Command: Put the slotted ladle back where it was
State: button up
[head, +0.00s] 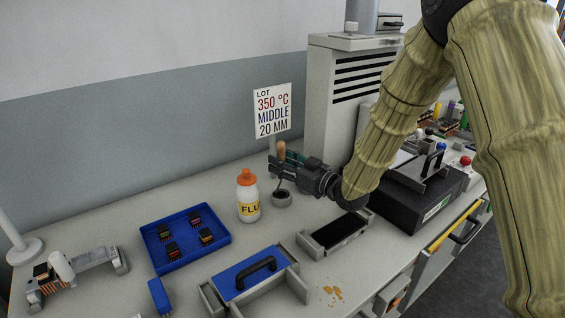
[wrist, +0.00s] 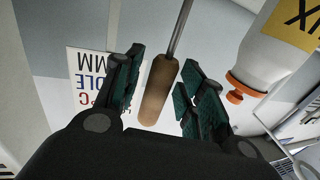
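The slotted ladle shows as a brown wooden handle (head: 281,150), upright, with its top above my gripper. In the wrist view its handle (wrist: 158,92) and thin metal shaft lie between my fingers; that view is upside down. My gripper (head: 284,164) reaches in from the right. In the wrist view my gripper (wrist: 164,64) is open, one green-padded finger on each side of the handle, with gaps visible. A small dark ring-shaped holder (head: 282,199) stands on the bench below. The ladle's slotted end is hidden, and I cannot tell whether it sits in the holder.
A white bottle with orange cap (head: 248,200) stands close left of the holder. A sign (head: 272,110) reading "350 °C MIDDLE 20 MM" is behind. A blue tray (head: 185,263) with connectors, a blue-lidded box (head: 254,275) and a black-topped tray (head: 338,231) lie in front. A tall grey vented unit (head: 345,85) stands behind.

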jog(key=shift+r, duration=0.2)
jog(key=v, duration=1.2)
jog(key=shift+b, duration=0.45)
jog(key=shift+d+f, duration=0.1)
